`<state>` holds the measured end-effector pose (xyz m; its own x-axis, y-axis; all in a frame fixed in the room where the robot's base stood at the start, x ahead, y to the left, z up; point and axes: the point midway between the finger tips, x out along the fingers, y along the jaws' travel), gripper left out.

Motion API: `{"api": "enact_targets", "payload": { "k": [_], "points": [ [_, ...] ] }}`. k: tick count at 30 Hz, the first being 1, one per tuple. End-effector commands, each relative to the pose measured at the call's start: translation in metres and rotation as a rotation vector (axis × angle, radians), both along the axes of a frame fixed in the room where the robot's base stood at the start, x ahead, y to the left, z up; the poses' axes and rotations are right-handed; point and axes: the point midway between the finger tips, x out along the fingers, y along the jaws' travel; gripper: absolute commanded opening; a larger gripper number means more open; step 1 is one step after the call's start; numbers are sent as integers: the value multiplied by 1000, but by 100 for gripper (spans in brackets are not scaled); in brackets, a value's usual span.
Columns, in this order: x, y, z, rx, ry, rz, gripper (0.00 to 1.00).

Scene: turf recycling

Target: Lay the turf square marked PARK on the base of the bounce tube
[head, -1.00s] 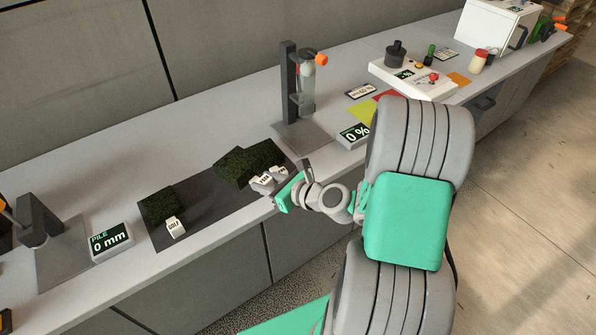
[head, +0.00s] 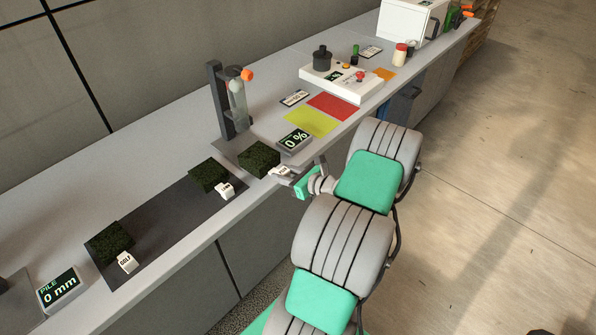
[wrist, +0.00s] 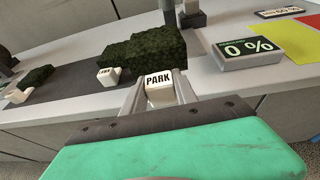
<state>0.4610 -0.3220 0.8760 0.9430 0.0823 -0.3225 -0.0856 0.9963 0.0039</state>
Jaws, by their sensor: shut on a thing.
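The turf square marked PARK (head: 259,156) is a dark green block with a white tag (wrist: 158,82). My gripper (head: 283,172) is shut on this tag, with a finger on each side in the wrist view. The turf extends out ahead of the fingers. The bounce tube (head: 237,102) stands upright on a dark post, with an orange knob at its top. Its grey base plate (head: 228,147) is partly hidden behind the turf. The turf overlaps the plate's front in the head view; I cannot tell whether it touches.
A dark mat (head: 165,228) holds a middle turf square (head: 208,174) and the GOLF square (head: 108,242). A 0 % display (head: 295,141) stands close to the right of the held turf. Yellow (head: 311,121) and red (head: 334,106) sheets lie beyond it.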

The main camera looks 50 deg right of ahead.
Motion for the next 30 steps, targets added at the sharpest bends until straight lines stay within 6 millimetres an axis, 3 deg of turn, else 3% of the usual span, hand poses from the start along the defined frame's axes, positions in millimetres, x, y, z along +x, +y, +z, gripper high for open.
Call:
{"api": "enact_targets", "payload": {
  "k": [3, 6, 18, 27, 30],
  "points": [
    [-20, -29, -6, -1, -7, -44, 0],
    [-27, -38, -9, -2, -10, -57, 0],
    [-32, -39, -9, -2, -14, -60, 0],
    [-9, -37, -34, -5, -13, -56, 0],
    [4, -37, -30, -6, -14, -55, 0]
  ]
}}
